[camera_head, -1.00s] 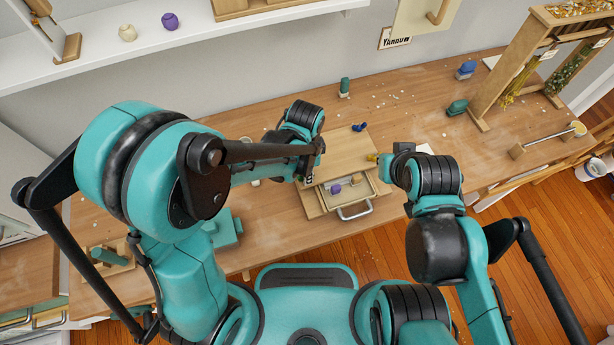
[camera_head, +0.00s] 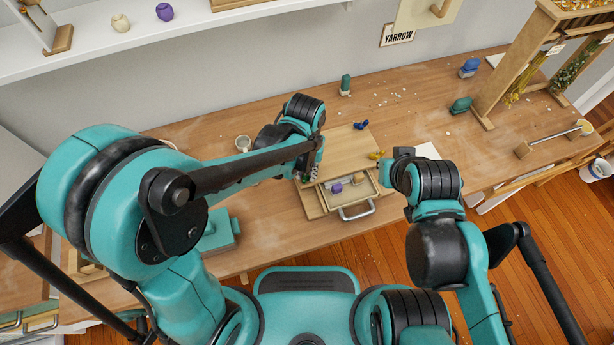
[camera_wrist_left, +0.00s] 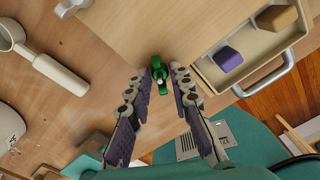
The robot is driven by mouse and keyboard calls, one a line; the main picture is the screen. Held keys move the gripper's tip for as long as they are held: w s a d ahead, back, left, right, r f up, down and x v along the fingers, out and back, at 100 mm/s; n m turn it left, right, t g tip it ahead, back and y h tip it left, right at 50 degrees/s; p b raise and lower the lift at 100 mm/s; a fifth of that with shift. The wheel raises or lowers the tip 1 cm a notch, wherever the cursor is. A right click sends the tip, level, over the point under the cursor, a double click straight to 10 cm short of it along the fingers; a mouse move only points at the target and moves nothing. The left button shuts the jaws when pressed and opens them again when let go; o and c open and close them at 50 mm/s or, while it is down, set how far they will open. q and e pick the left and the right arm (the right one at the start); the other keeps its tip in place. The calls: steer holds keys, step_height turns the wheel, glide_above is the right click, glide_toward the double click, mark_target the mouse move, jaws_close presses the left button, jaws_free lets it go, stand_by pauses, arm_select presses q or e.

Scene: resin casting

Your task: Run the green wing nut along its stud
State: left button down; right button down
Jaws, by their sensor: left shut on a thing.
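The green wing nut (camera_wrist_left: 159,70) shows in the left wrist view between the fingertips of my left gripper (camera_wrist_left: 161,84), at the edge of the pale wooden box. My left gripper is shut on it. In the head view my left gripper (camera_head: 309,172) is at the left side of the box and mostly covered by its own arm. The stud under the nut cannot be made out. A blue wing nut (camera_head: 361,125) and a yellow wing nut (camera_head: 376,155) are at the box's far and right sides. My right gripper's fingers are hidden beyond its arm.
The box has an open drawer (camera_head: 370,192) with a metal handle (camera_head: 356,212), holding a purple block (camera_head: 337,188) and a tan block. A white cup (camera_head: 243,143) stands left of my left wrist. A wooden rack (camera_head: 520,60) stands at the right.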

arm_select(q)
steer(key=shift+m, duration=0.5)
steer(key=c, duration=1.4)
jaws_free()
steer(key=shift+c, duration=0.2)
steer(key=shift+r+p, duration=1.45)
steer(key=shift+r, duration=0.35)
steer(key=shift+f, duration=0.1)
